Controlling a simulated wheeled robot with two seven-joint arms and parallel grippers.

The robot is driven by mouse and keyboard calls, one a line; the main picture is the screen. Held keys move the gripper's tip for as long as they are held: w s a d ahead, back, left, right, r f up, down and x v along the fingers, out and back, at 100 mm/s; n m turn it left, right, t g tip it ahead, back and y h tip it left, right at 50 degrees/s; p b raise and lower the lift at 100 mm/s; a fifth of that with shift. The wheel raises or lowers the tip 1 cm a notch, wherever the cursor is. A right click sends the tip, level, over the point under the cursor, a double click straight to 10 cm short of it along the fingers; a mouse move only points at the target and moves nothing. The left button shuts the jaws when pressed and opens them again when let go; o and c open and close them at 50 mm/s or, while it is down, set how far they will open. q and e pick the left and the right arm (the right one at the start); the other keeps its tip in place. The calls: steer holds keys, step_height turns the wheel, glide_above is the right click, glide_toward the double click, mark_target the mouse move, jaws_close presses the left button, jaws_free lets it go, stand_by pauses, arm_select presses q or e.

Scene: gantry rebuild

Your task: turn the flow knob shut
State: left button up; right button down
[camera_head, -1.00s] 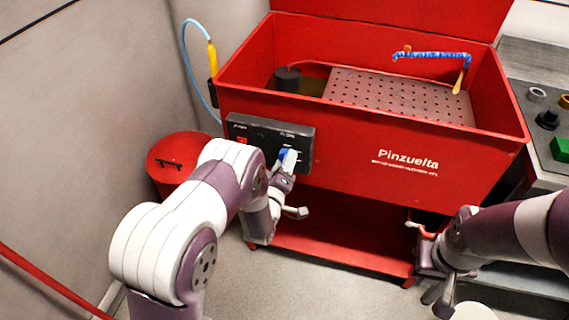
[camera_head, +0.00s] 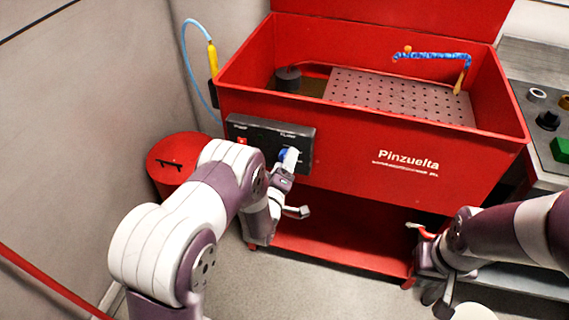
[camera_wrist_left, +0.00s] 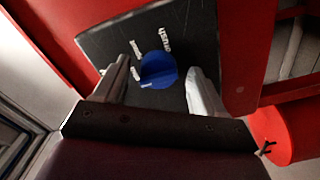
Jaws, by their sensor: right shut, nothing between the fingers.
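The blue round flow knob (camera_head: 283,154) sits on the dark control panel (camera_head: 264,133) on the front of the red wash tub. In the left wrist view the knob (camera_wrist_left: 158,70) lies between the two fingers of my left gripper (camera_wrist_left: 157,84), with a visible gap on each side. That gripper is open and straddles the knob; in the head view (camera_head: 289,158) its finger covers part of the knob. White lettering and marks surround the knob. My right gripper (camera_head: 440,291) is shut and empty, low at the right of the tub's stand.
The red wash tub (camera_head: 340,150) stands on a frame with a lower shelf (camera_head: 330,245). A red lidded bin (camera_head: 170,160) stands to its left. A grey bench (camera_head: 535,125) with knobs and a green block is at the right.

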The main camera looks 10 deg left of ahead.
arm_select(q)
steer(key=s+p, duration=0.1)
steer(key=s, duration=1.1)
steer(key=shift+s+a, duration=0.2)
steer(key=shift+s, duration=0.15)
